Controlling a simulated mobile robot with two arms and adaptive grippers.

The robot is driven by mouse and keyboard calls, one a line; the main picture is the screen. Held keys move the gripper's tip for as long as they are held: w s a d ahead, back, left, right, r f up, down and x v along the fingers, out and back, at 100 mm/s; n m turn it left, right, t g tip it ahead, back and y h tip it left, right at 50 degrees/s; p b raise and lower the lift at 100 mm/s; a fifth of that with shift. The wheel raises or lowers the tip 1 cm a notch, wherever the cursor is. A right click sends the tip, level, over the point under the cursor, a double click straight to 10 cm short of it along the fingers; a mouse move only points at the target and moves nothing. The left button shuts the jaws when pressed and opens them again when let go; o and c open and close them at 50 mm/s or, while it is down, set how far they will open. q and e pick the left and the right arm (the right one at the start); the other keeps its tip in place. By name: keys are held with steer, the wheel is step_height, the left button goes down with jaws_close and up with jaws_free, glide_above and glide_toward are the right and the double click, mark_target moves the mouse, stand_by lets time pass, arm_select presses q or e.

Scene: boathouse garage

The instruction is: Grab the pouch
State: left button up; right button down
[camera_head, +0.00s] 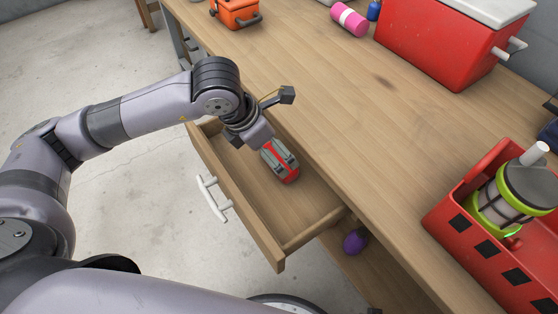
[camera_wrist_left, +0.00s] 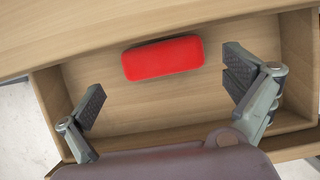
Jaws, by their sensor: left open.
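The pouch, a red rounded oblong (camera_head: 291,178), lies in the open wooden drawer (camera_head: 262,238), close to the table edge. In the left wrist view the pouch (camera_wrist_left: 163,59) lies flat on the drawer floor near the tabletop side. My left gripper (camera_head: 279,158) reaches down over the drawer, partly hiding the pouch in the head view. In the left wrist view its two fingers (camera_wrist_left: 165,92) are spread wide with nothing between their pads, and the pouch lies beyond them. My right gripper is not in view.
The wooden tabletop (camera_head: 330,120) overhangs the drawer's back. A red cooler (camera_head: 430,45) and a red crate (camera_head: 455,235) with a lantern (camera_head: 500,200) stand on it. A purple item (camera_head: 355,243) sits below the table. The middle of the tabletop is clear.

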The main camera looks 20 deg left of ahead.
mark_target(279, 157)
arm_select(q)
steer(key=x, duration=0.5)
steer(key=shift+w+d+f, duration=0.1)
steer(key=shift+d+f, duration=0.05)
steer(key=shift+f, duration=0.2)
steer(key=c, duration=0.9)
